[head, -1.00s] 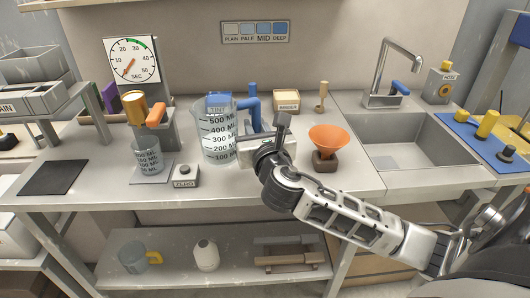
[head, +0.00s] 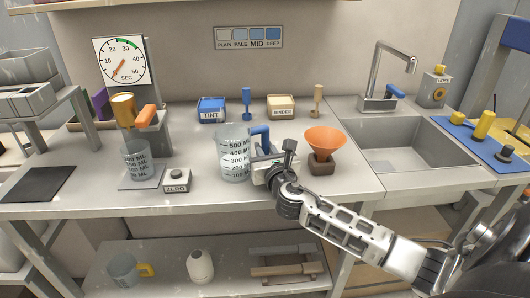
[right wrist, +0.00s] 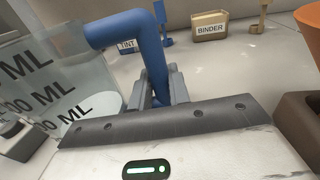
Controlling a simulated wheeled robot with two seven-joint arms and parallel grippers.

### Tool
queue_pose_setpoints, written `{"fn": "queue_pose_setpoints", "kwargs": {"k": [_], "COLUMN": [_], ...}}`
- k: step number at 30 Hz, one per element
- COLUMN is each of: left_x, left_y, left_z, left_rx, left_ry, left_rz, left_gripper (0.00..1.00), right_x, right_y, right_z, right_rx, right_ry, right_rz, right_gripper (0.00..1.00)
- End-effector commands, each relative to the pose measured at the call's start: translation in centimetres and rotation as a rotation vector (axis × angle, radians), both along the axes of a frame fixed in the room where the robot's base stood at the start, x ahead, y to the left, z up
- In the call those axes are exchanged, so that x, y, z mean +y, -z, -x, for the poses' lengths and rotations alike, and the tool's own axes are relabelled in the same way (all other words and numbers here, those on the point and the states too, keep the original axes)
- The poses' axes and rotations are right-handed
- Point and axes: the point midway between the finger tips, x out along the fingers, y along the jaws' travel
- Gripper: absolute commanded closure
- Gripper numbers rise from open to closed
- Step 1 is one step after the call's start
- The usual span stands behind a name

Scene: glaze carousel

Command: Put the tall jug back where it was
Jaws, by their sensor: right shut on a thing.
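The tall jug (head: 233,158) is clear, with dark ML marks and a blue handle (head: 262,137). It is upright over the middle of the counter, left of the orange funnel. My right gripper (head: 268,165) is shut on the handle from the right side. In the right wrist view the handle (right wrist: 152,62) runs down between the fingers (right wrist: 158,92), and the jug wall (right wrist: 55,75) fills the left. I cannot tell whether the jug's base touches the counter. My left gripper is not in view.
Behind the jug stand the TINT box (head: 211,108), a blue scoop (head: 246,100) and the BINDER box (head: 281,107). The orange funnel (head: 325,140) is close to my right gripper. Left are the ZERO button box (head: 176,181) and a smaller jug (head: 138,162). Counter between ZERO box and jug is clear.

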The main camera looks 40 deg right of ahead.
Motion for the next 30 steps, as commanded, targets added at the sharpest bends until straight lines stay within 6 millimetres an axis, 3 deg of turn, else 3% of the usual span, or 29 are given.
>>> {"fn": "queue_pose_setpoints", "kwargs": {"k": [8, 9, 11, 22, 30], "left_x": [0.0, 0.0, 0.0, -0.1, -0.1], "left_y": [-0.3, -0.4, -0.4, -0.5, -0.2], "left_z": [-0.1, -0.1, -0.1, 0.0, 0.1], "left_rx": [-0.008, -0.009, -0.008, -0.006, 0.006], "left_ry": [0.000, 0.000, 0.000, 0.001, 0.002], "left_rz": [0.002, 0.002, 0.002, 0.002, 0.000], "left_gripper": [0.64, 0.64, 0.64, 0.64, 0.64], "right_x": [0.0, 0.0, 0.0, 0.2, 2.0], "right_y": [0.0, 0.1, 0.1, -0.2, -0.1], "right_z": [0.0, 0.0, 0.0, 0.4, 5.1], "right_rx": [-0.003, -0.001, 0.000, 0.000, 0.003], "right_ry": [0.000, 0.000, 0.000, -0.001, -0.003], "right_rz": [0.000, 0.001, 0.001, 0.001, 0.001], "right_gripper": [1.00, 0.73, 0.60, 0.60, 0.60]}}
